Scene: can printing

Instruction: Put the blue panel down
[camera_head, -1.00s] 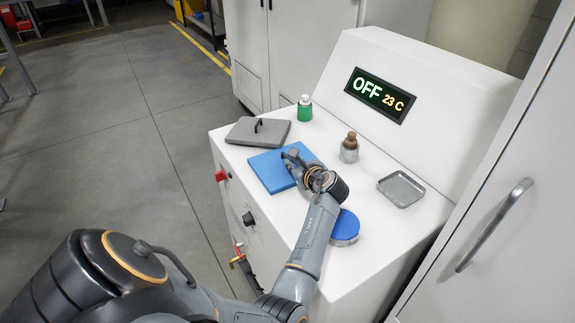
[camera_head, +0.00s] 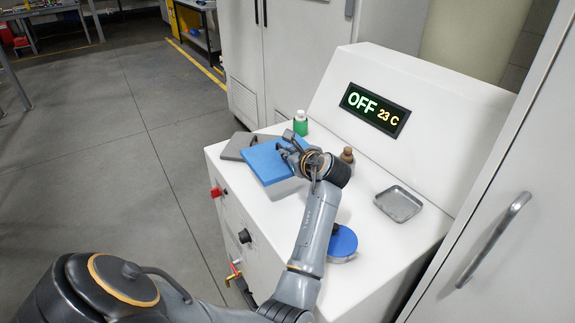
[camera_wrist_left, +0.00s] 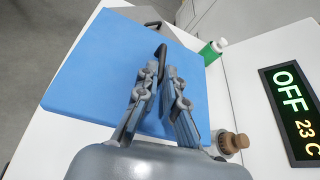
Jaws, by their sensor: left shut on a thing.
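The blue panel (camera_head: 262,164) is a flat square slab with a dark handle on top. It is raised above the white machine top, with a shadow below it, and partly covers the grey panel behind it. My left gripper (camera_head: 291,146) is over the blue panel, shut on its handle. In the left wrist view the blue panel (camera_wrist_left: 95,75) lies beneath the two fingers of the gripper (camera_wrist_left: 160,75), and the dark handle shows between them. My right gripper is not in view.
The grey panel (camera_head: 233,147) lies at the back left of the white machine top (camera_head: 375,232). A green bottle (camera_head: 300,125), a brown-capped jar (camera_head: 347,155), a metal tray (camera_head: 398,206) and a round blue-topped piece (camera_head: 343,242) stand there too. The display reads OFF, 23 C.

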